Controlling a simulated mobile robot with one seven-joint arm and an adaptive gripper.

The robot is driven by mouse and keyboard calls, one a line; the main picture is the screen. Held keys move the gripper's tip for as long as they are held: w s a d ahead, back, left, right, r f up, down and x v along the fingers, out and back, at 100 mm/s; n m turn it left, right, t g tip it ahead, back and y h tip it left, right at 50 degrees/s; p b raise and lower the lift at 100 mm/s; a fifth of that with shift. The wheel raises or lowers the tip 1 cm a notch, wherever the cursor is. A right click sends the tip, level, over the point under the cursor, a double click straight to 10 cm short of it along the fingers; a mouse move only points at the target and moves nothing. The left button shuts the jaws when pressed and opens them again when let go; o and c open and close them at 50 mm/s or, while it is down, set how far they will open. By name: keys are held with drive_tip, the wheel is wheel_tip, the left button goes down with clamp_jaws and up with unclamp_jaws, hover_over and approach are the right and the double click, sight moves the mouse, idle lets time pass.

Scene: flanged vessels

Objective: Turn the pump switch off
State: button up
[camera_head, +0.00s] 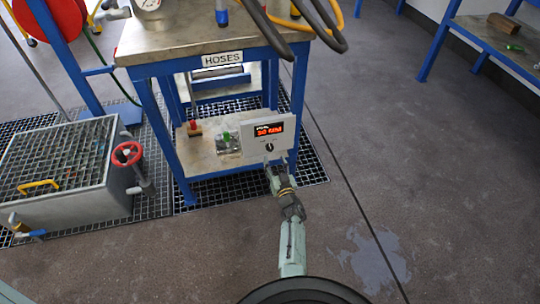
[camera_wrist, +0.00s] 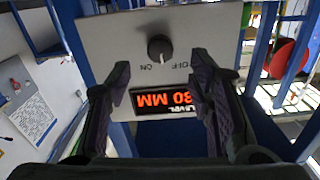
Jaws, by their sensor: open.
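The pump switch is a round black knob (camera_wrist: 160,46) on a light grey panel (camera_wrist: 105,35), with ON and OFF labels that appear upside down in the wrist view. I cannot tell which label the knob points at. In the wrist view, my gripper (camera_wrist: 161,68) has its two dark fingers spread, one each side of the knob's lower area, and nothing is between them. In the head view, the knob (camera_head: 269,147) is on the panel's lower part, and my gripper (camera_head: 276,166) is just in front of and below it.
The panel's lit display (camera_head: 269,129) shows orange figures. The panel stands at a blue bench's lower shelf, below a HOSES label (camera_head: 222,59). A red handwheel (camera_head: 127,153) and grated tank (camera_head: 60,160) are at left. Floor (camera_head: 400,180) at right is clear, with a wet patch.

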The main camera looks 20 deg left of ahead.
sight(271, 149)
drive_tip(key=b+x, duration=0.1)
drive_tip(key=x, duration=0.1)
drive_tip(key=b+x, duration=0.1)
drive_tip(key=x, duration=0.1)
drive_tip(key=shift+w+a+f+b, duration=0.2)
drive_tip(key=shift+b, duration=0.15)
drive_tip(key=shift+w+a+r+b, duration=0.25)
drive_tip(key=shift+w+a+b, duration=0.1)
drive_tip(key=shift+w, duration=0.25)
drive_tip(key=shift+c, duration=0.2)
clamp_jaws()
